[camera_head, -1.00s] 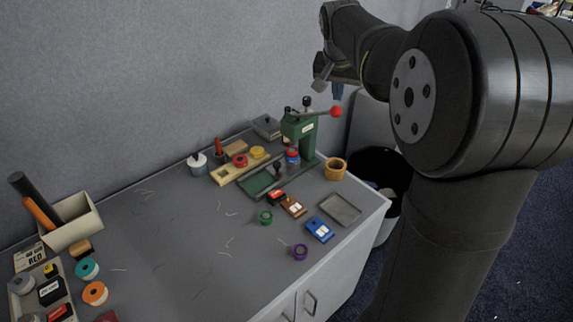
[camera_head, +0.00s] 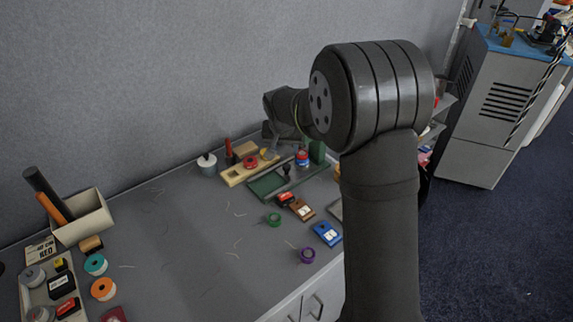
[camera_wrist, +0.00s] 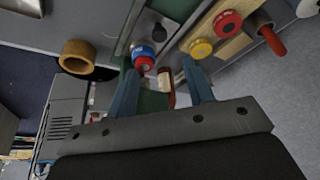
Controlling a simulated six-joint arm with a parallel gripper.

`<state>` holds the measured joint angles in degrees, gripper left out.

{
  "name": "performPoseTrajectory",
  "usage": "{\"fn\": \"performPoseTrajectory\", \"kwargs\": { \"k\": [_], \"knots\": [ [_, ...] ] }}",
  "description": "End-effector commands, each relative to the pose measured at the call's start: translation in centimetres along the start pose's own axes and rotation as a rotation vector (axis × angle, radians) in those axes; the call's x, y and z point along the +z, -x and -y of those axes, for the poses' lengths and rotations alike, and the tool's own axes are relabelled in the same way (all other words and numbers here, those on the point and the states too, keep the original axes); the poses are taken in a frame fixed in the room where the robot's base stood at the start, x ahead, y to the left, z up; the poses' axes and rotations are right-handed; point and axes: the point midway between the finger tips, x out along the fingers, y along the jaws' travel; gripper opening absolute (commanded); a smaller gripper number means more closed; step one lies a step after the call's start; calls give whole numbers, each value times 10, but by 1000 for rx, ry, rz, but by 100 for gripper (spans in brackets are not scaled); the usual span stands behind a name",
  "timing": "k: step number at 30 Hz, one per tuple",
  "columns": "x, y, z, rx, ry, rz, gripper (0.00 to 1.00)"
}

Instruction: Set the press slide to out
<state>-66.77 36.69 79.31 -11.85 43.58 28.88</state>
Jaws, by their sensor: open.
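The green press (camera_head: 318,152) stands at the table's back right, mostly hidden behind my arm in the head view. Its green slide plate (camera_head: 268,184) lies on the table at the press's front left, with a black knob (camera_head: 287,168) on it. In the wrist view, the press's green body (camera_wrist: 152,101) shows partly between my fingers, and the black knob (camera_wrist: 161,31) is beyond the fingertips. My gripper (camera_wrist: 160,68) is open, with its two blue fingers apart and nothing held. The red-and-blue piece (camera_wrist: 143,58) shows by the left fingertip; whether they touch is unclear.
A wooden cup (camera_wrist: 77,57) stands left of my fingers in the wrist view. A yellow spool (camera_wrist: 201,48) and a red spool (camera_wrist: 227,23) sit in a wooden holder to the right. Stamps, including a blue one (camera_head: 327,233), lie in front. The table's middle is mostly clear.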

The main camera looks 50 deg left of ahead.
Motion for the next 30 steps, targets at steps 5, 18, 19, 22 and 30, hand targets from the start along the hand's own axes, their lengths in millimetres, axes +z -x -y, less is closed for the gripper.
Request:
{"fn": "performPoseTrajectory", "kwargs": {
  "k": [5,18,19,22,30],
  "knots": [
    [1,-40,-1,2,0,3,48],
    [0,-113,0,0,0,0,48],
    [0,-115,0,0,0,0,48],
    [0,-121,0,0,0,-1,48],
    [0,-123,0,0,0,-1,48]
  ]
}}
